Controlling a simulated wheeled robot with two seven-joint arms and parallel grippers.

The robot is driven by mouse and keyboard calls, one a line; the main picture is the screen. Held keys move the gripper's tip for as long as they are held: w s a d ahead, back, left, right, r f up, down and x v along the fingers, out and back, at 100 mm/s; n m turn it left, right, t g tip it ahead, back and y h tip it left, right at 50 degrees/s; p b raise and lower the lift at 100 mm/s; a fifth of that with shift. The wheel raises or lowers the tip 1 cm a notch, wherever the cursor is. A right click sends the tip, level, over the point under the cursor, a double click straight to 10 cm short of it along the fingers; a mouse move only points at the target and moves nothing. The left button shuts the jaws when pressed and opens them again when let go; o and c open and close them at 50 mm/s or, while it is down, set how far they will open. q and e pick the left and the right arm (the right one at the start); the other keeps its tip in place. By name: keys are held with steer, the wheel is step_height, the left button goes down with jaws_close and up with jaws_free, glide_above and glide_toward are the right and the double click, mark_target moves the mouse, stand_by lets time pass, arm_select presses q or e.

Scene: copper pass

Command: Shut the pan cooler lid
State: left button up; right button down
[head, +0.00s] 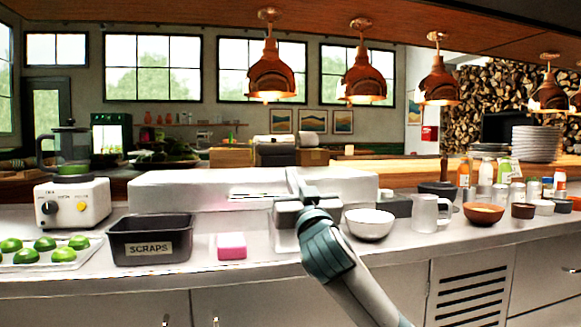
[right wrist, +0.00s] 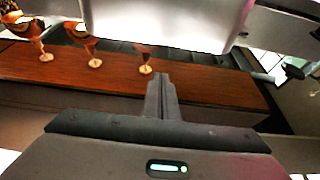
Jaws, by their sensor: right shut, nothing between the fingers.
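The pan cooler lid (head: 165,190) is a long pale slab at the back of the counter, with a thin bar-like handle (head: 250,195) along its front. I cannot tell how far it stands open. My right gripper (head: 293,178) is in front of the lid's right half, fingers together and empty, and hides part of it. In the right wrist view the shut fingers (right wrist: 161,85) point toward a pale panel (right wrist: 165,20), likely the lid. I cannot tell whether they touch it. My left gripper is not in view.
A dark scraps bin (head: 151,240), a pink sponge (head: 231,246) and a tray of limes (head: 50,252) are on the left. A white bowl (head: 369,224), a glass mug (head: 427,213) and a brown bowl (head: 484,214) stand on the right. Copper lamps (head: 271,75) hang above.

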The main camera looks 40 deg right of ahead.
steer(key=shift+s+a+f, duration=0.25)
steer(key=shift+s+f, duration=0.15)
steer(key=shift+f, duration=0.2)
steer(key=shift+s+a+f, duration=0.2)
steer(key=shift+s+f, duration=0.2)
steer(key=shift+f, duration=0.15)
